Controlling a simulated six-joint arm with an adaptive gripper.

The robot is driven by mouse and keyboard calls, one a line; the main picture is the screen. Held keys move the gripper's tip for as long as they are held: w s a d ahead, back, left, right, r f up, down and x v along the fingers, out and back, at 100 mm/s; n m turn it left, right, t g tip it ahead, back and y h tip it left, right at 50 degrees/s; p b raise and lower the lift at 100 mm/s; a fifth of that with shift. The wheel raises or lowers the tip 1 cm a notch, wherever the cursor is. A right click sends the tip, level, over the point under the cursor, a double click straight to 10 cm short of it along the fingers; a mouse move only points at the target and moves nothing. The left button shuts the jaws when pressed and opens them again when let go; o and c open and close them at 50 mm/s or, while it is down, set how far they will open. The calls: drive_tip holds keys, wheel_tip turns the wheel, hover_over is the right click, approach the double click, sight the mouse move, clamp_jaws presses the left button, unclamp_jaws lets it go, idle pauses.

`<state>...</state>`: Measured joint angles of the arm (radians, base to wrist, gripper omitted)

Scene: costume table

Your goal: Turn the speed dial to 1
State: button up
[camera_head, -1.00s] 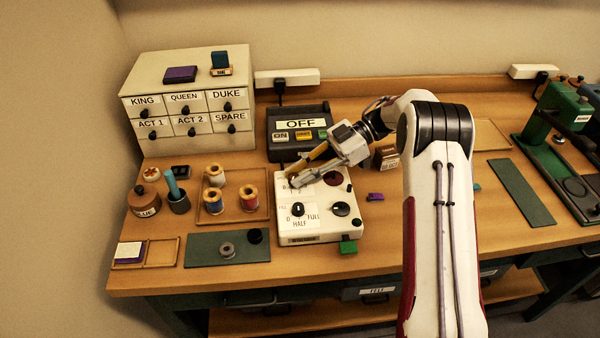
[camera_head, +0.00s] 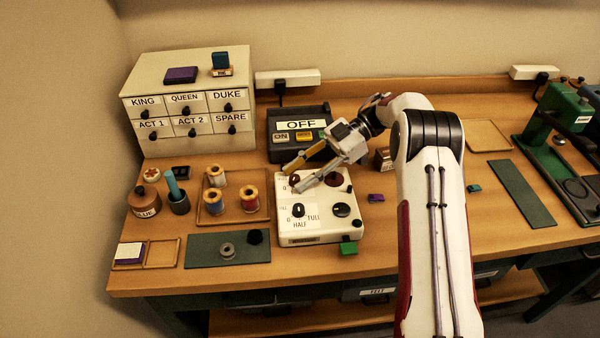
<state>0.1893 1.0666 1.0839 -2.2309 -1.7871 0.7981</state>
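A white control box (camera_head: 322,234) stands on the bench with several knobs on its top. A dark upper-left knob (camera_head: 294,179) sits on a printed plate, mostly hidden by my fingers; its pointer and most of its markings cannot be read. My gripper (camera_head: 293,181) is open, its two fingers apart on either side of this knob, tips close to it. Whether they touch it I cannot tell. A black lower-left dial (camera_head: 298,210) has the marks 0, HALF and FULL. Which knob is the speed dial is not readable.
A dark red knob (camera_head: 337,177) and a black knob (camera_head: 341,209) are at the box's right. A spool tray (camera_head: 233,218) stands left, a machine with an OFF sign (camera_head: 300,125) behind.

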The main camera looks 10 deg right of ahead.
idle(0.4)
drive_tip(key=shift+v, duration=3.75)
